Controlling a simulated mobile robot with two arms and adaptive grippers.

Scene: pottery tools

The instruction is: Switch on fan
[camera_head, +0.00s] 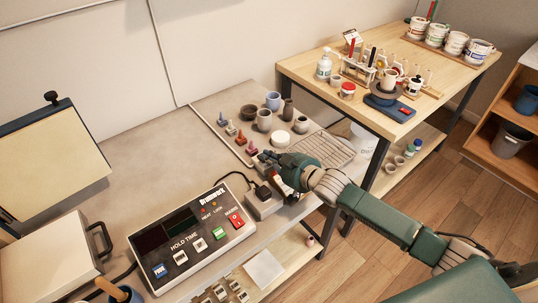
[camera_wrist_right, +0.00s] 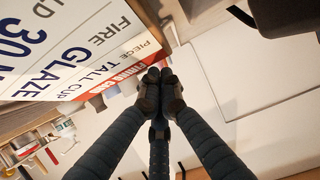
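No fan can be made out in either view. A control box (camera_head: 190,243) with a dark display, several coloured push buttons and a red switch (camera_head: 236,220) stands at the front of the grey table. My right gripper (camera_head: 269,160) reaches over the table from the right, behind a small grey box (camera_head: 262,205) with a black plug and cable. My left gripper is out of view.
Small cups and bowls (camera_head: 264,120) and a wire rack (camera_head: 322,147) lie near the gripper. A wooden table (camera_head: 300,68) at the back right holds bottles, jars and tubs. A white press-like device (camera_head: 50,262) stands at the left. Bare grey table lies behind the control box.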

